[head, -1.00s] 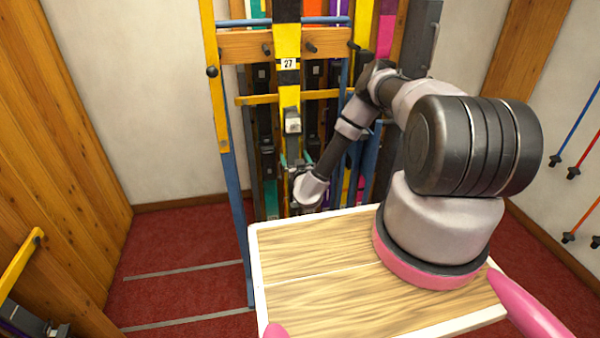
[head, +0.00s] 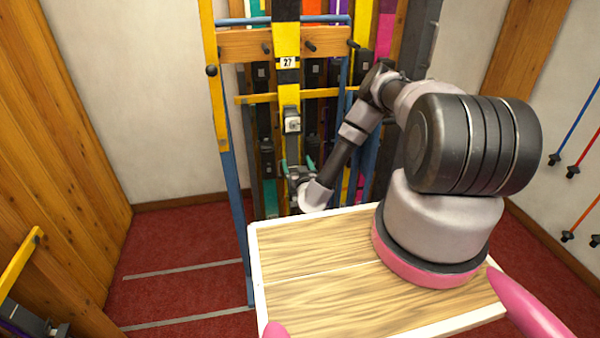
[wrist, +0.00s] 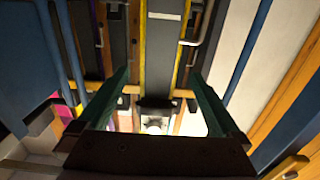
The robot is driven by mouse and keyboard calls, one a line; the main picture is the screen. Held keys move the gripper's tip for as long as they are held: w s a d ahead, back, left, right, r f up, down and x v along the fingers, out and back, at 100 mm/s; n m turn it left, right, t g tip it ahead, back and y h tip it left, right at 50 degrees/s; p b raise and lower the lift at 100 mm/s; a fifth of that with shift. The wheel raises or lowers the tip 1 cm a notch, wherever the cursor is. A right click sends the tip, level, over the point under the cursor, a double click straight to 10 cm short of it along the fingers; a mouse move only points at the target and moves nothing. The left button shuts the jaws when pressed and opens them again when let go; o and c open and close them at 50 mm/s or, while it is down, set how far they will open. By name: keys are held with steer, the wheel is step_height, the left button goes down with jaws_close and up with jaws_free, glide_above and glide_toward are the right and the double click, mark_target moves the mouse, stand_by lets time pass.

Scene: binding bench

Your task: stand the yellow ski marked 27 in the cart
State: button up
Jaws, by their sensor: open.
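The yellow and black ski marked 27 (head: 288,38) stands upright at the front of a rack, its number label facing me. Its binding (head: 292,122) shows below the label. My gripper (head: 297,166) is open at the ski's lower part, below the binding, its teal fingers to either side in the picture. In the wrist view, the dark ski with yellow edges (wrist: 159,58) runs between the two spread fingers of my gripper (wrist: 161,76); I cannot tell whether they touch it. The ski's lower end is hidden behind my gripper and the table. I cannot identify the cart for certain.
The rack has a wooden crossbar with pegs (head: 240,46), a yellow bar (head: 262,98) and blue posts (head: 238,220). Several other skis stand close behind. A yellow-barred piece (head: 20,262) is at lower left. Red carpet (head: 180,240) is open left of the rack.

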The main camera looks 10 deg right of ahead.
steer(key=shift+s, duration=2.85)
steer(key=shift+s, duration=0.1)
steer(key=s, duration=0.4)
steer(key=shift+s, duration=0.3)
